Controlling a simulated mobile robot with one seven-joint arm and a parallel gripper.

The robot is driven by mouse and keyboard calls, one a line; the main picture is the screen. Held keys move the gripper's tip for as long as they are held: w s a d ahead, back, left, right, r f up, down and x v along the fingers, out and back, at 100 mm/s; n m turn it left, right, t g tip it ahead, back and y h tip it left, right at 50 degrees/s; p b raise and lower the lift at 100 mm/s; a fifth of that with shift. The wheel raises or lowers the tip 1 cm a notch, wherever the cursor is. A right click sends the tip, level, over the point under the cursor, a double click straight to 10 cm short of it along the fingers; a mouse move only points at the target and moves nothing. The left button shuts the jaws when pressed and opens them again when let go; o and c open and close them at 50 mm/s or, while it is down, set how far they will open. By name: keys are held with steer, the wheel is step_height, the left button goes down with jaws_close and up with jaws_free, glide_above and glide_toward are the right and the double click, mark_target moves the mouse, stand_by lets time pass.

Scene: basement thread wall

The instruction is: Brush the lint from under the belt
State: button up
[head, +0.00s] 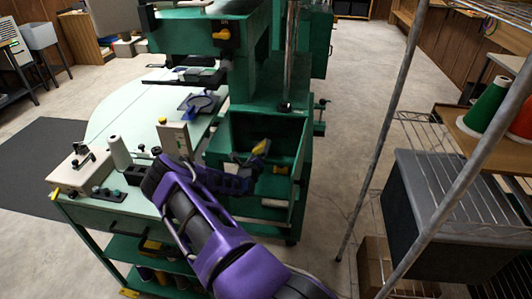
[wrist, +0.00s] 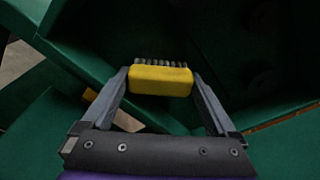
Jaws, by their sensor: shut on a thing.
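My gripper (wrist: 160,84) is shut on a small brush with a yellow handle block (wrist: 160,80) and dark bristles, held between its two fingertips. The bristles point away from the wrist, into a dark green cavity (wrist: 215,50). In the head view the yellow brush (head: 261,147) is at the tip of my purple arm, inside the open green box (head: 265,128) of the machine. I cannot make out the belt or any lint; the inside of the cavity is dark. I cannot tell whether the bristles touch a surface.
A light green table (head: 135,130) stands to the left with a white cone (head: 119,152) and small parts on it. A wire rack with a metal post (head: 385,130) and a grey bin (head: 445,205) stands to the right. Bare floor (head: 330,150) lies between machine and rack.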

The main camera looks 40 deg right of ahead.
steer(key=shift+w+a+b, duration=0.7)
steer(key=shift+w+a, duration=0.65)
steer(key=shift+w, duration=0.1)
steer(key=p+v, duration=0.4)
steer(key=v, duration=0.2)
steer(key=shift+s+d+f, duration=0.15)
steer(key=shift+s+f, duration=0.05)
steer(key=shift+s, duration=0.05)
steer(key=v, duration=0.3)
steer(key=shift+s+d+f, duration=0.1)
steer(key=shift+f, duration=0.05)
